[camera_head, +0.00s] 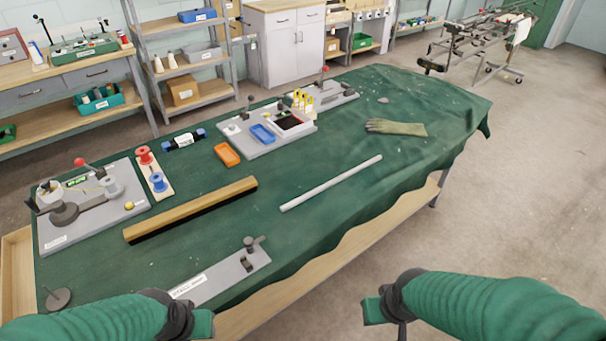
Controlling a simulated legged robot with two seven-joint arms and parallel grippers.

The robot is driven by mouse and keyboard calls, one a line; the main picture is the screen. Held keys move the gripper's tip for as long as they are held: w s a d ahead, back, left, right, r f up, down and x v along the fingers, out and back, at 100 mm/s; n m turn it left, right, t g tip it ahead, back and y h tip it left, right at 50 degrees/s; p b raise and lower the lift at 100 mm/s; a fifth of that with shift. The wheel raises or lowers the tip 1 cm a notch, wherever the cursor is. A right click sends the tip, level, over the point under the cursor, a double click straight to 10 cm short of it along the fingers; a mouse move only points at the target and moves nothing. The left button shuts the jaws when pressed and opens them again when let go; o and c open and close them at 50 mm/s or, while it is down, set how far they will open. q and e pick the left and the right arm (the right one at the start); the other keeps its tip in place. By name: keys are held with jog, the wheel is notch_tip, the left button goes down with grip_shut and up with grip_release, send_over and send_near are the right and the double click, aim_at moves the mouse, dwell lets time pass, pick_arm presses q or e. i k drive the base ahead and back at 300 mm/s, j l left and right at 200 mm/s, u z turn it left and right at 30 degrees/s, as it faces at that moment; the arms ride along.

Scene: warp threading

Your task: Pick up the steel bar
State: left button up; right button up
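A straight silver bar (331,183), which looks like the steel bar, lies flat and slanted on the green cloth of the table (350,225), right of the wooden strip. Nothing touches it. My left gripper (200,322) is at the bottom of the picture, near the table's front edge, apart from the bar. My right gripper (378,308) is at the bottom right, in front of the table and apart from the bar. I see nothing held in either gripper, but their finger openings are not clear.
A wooden strip with a dark lower side (190,210) lies left of the bar. A grey labelled plate with a clamp (225,277) sits at the front edge. Cloth around the bar is clear.

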aim_at(339, 178)
jog(key=i+l+u, duration=0.25)
jog(key=l+u, duration=0.2)
jog(key=i+l+u, duration=0.25)
jog(key=l, duration=0.15)
jog(key=l+u, duration=0.25)
jog(key=i+l, duration=0.15)
jog(key=l, duration=0.55)
jog(key=i+l+u, duration=0.1)
jog(key=l, duration=0.6)
jog(key=i+l, duration=0.1)
jog(key=l, duration=0.6)
jog(key=i+l+u, duration=0.1)
jog(key=l, duration=0.6)
jog(key=i+l, duration=0.1)
jog(key=l, duration=0.6)
jog(key=i+u, duration=0.05)
